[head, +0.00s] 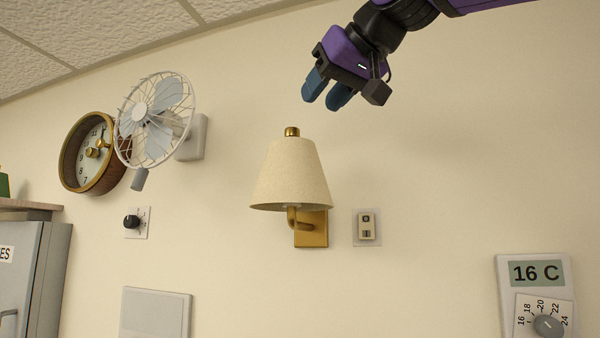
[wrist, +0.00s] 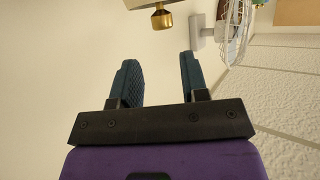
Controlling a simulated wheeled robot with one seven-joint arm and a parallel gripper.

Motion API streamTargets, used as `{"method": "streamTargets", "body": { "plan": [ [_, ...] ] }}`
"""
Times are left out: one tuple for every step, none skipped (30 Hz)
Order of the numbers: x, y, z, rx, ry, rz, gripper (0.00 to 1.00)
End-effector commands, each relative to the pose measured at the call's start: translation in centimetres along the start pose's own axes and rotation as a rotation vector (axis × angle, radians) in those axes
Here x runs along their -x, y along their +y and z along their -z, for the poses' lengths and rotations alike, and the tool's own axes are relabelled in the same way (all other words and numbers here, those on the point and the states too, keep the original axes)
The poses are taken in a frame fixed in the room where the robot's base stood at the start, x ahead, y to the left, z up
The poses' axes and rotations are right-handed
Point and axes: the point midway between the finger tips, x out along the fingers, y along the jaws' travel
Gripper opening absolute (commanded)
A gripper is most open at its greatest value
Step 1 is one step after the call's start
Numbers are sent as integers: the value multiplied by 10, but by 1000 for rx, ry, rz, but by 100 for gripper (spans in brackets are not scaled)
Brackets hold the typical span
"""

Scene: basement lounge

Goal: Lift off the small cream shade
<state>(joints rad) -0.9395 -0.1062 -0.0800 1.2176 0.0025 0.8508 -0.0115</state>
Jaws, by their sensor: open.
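The small cream shade (head: 291,178) sits upright on a brass wall lamp (head: 312,230) in the middle of the head view. A brass knob (head: 292,132) tops it. In the wrist view the brass knob (wrist: 162,19) and an edge of the shade (wrist: 150,3) show at the top, beyond the fingers. My gripper (head: 327,100) is above and to the right of the shade in the head view, apart from it. Its two blue fingers (wrist: 160,75) are open with nothing between them.
A wall fan (head: 158,118) and a round clock (head: 88,152) hang to the left. A dial (head: 132,222) is below the fan. A switch plate (head: 367,227) is right of the lamp, and a thermostat (head: 537,290) is lower right.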

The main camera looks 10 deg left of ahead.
Motion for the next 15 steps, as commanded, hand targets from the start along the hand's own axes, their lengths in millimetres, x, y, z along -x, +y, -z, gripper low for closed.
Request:
{"method": "streamTargets", "body": {
  "plan": [
    [-9,0,-1,0,-3,0,41],
    [-13,-1,-1,1,-3,0,41],
    [-19,-1,-1,1,-3,1,41],
    [-24,-1,-1,1,-3,1,41],
    [-28,-1,-1,0,-3,1,41],
    [-34,-1,-1,0,-3,1,41],
    [-36,0,-1,0,-2,0,41],
    [-39,0,-1,0,-1,0,41],
    [-41,0,-1,-1,0,0,41],
    [-42,0,-1,-1,0,0,41],
    [-43,0,-2,0,-1,0,41],
    [-46,-1,-2,0,-1,0,41],
    [-48,-1,-3,0,-2,0,41],
    [-50,-2,-4,0,-3,1,41],
    [-55,-2,-5,1,-3,1,41]
  ]
}}
